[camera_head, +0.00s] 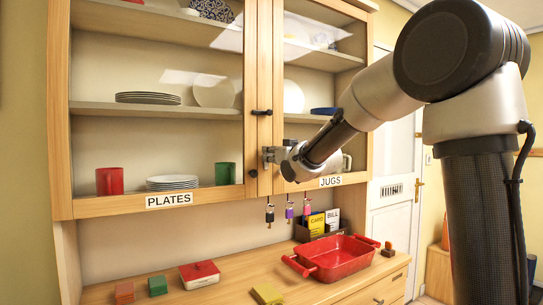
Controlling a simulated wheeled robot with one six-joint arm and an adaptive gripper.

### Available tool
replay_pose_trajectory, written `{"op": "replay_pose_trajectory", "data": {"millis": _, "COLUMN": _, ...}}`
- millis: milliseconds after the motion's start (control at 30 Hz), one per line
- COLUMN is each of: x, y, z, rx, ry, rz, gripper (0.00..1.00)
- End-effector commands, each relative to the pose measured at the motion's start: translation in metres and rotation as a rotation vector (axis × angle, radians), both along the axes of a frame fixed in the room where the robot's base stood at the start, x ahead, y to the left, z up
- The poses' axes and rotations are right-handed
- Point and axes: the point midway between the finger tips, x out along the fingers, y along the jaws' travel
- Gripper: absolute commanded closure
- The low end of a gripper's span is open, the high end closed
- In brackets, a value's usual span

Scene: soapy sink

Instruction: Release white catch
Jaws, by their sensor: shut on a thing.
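My gripper (270,155) is at the edge of the JUGS cabinet door (278,100), where it meets the PLATES door (251,60). Its jaws are shut on a small part there, which they mostly hide; I cannot tell its colour. No white catch can be made out. A black fitting (262,112) lies across the door edges above my gripper. A small dark knob (253,173) is on the PLATES door, just below and left of it. Both doors look shut.
Keys (289,212) on coloured tags hang under the cabinet. Below, the wooden counter (225,283) holds a red baking dish (337,258), a letter holder (312,230), a red-lidded box (199,274) and small blocks (157,286). Open air lies between cabinet and counter.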

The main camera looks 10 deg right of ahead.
Motion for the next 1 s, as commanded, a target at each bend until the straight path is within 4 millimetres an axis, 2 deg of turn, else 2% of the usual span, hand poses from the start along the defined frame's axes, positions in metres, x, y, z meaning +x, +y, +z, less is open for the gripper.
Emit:
{"op": "replay_pose_trajectory", "data": {"millis": 300, "x": 0.0, "y": 0.0, "z": 0.0, "rx": 0.022, "ry": 0.007, "rz": 0.0, "gripper": 1.0}}
{"op": "replay_pose_trajectory", "data": {"millis": 333, "x": 0.0, "y": 0.0, "z": 0.0, "rx": 0.022, "ry": 0.007, "rz": 0.0, "gripper": 0.77}}
{"op": "replay_pose_trajectory", "data": {"millis": 433, "x": 0.0, "y": 0.0, "z": 0.0, "rx": 0.021, "ry": 0.007, "rz": 0.0, "gripper": 0.58}}
{"op": "replay_pose_trajectory", "data": {"millis": 767, "x": -0.001, "y": -0.001, "z": 0.0, "rx": 0.02, "ry": 0.006, "rz": 0.0, "gripper": 0.58}}
{"op": "replay_pose_trajectory", "data": {"millis": 867, "x": -0.009, "y": -0.003, "z": 0.001, "rx": 0.02, "ry": 0.006, "rz": 0.0, "gripper": 0.58}}
{"op": "replay_pose_trajectory", "data": {"millis": 1000, "x": -0.033, "y": -0.011, "z": 0.001, "rx": 0.02, "ry": 0.006, "rz": -0.001, "gripper": 0.58}}
